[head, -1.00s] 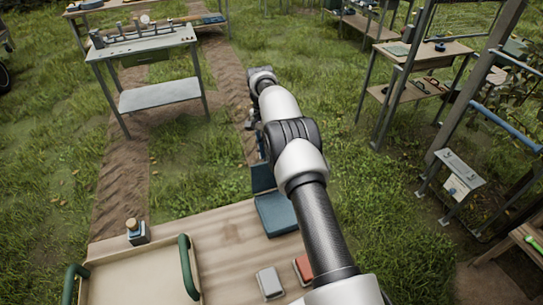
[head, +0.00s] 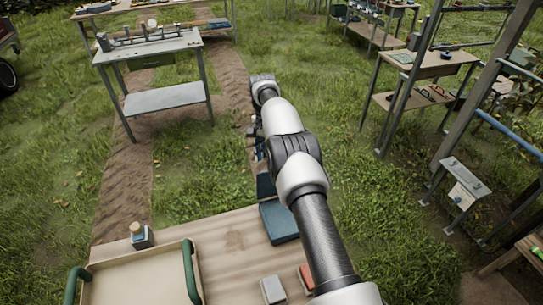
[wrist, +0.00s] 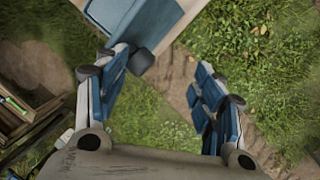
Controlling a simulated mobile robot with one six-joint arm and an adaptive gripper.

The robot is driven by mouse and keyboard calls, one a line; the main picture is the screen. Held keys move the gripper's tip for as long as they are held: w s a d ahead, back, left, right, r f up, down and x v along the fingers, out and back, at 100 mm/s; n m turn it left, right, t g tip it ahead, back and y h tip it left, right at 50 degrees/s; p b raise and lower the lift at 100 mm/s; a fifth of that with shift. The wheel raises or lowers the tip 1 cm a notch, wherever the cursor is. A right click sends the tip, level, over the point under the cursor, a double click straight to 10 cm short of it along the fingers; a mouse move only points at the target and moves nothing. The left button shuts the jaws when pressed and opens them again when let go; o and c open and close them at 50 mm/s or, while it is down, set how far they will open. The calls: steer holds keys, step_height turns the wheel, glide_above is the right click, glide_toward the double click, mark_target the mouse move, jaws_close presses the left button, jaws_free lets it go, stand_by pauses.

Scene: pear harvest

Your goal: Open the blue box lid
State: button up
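The blue box (head: 279,221) sits at the far right part of the wooden table, just left of my arm in the head view. A darker blue panel (head: 265,186) shows at its far edge; I cannot tell if it is the raised lid. A blue surface (wrist: 112,10) beside a pale table edge shows at the top, close to the left fingertip; contact cannot be told. In the head view my arm mostly hides the gripper beyond the table.
A tray (head: 140,279) with green handles and a small blue item with a tan top (head: 140,235) are on the table's left. A grey block (head: 273,289) and a red block (head: 306,276) lie near my arm. Workbenches stand beyond on grass.

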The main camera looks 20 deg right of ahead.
steer(key=o, duration=0.6)
steer(key=f, duration=0.3)
steer(key=shift+s+g, duration=0.3)
steer(key=shift+s, duration=0.05)
steer(key=shift+o, duration=0.8)
steer(key=shift+d+r, duration=0.1)
steer(key=shift+d, duration=0.05)
steer(key=shift+d+r, duration=0.1)
steer(key=shift+r, duration=0.05)
steer(key=shift+c, duration=0.2)
steer(key=shift+r, duration=0.3)
steer(key=shift+c, duration=0.4)
steer(key=v, duration=0.4)
steer(key=shift+s+d+r, duration=0.15)
steer(key=shift+s+r, duration=0.1)
steer(key=shift+r, duration=0.1)
steer(key=c, duration=0.6)
steer(key=shift+s+a+r, duration=0.1)
steer(key=shift+a+r, duration=0.1)
steer(key=shift+r, duration=0.7)
steer(key=shift+s+a+r, duration=0.15)
steer(key=shift+a+r, duration=0.1)
steer(key=shift+r, duration=0.65)
steer(key=shift+s+a+r, duration=0.1)
steer(key=shift+a+r, duration=0.1)
steer(key=shift+r, duration=0.7)
